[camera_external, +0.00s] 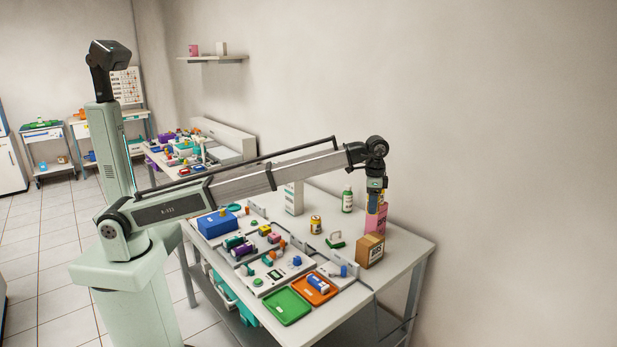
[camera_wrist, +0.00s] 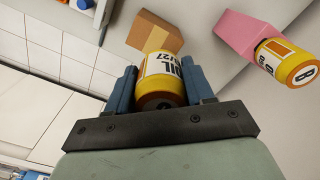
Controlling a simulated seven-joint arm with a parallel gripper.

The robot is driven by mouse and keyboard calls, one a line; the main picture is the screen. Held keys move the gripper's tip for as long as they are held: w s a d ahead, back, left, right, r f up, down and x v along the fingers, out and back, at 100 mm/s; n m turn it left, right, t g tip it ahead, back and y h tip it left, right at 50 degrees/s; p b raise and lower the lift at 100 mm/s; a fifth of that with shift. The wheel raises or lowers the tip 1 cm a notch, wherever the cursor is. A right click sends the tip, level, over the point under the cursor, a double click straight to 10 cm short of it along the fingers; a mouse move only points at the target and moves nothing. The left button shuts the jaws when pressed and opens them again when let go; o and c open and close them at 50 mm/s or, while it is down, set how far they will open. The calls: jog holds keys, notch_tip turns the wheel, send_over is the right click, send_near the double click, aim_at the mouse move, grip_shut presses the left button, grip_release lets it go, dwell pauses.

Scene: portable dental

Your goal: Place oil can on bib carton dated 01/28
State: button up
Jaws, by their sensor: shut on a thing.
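My gripper (camera_wrist: 160,84) is shut on a yellow oil can (camera_wrist: 162,86), with a blue finger on each side. The white label shows "OIL" and what looks like "1/27". In the external view my gripper (camera_external: 374,197) is above the table's right end, near two cartons. A brown carton (camera_external: 369,252) stands there with a dark printed label that I cannot read; it also shows in the wrist view (camera_wrist: 154,33). Behind it is a pink carton (camera_external: 382,219), also in the wrist view (camera_wrist: 245,28). Neither carton's date is readable.
A second yellow can (camera_wrist: 289,64) appears to stand on the pink carton. Another yellow can (camera_external: 315,225) and a green-labelled bottle (camera_external: 347,199) stand on the table (camera_external: 399,262). Green (camera_external: 287,306) and orange (camera_external: 314,289) trays lie near the front edge.

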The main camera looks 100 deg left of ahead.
jog(key=shift+w+d, duration=0.15)
jog(key=shift+d, duration=0.3)
jog(key=shift+d+f, duration=0.2)
jog(key=shift+f, duration=4.75)
jog(key=shift+f, duration=0.1)
jog(key=o, duration=1.1)
notch_tip(320, 180, up, 12)
jog(key=shift+r, duration=0.1)
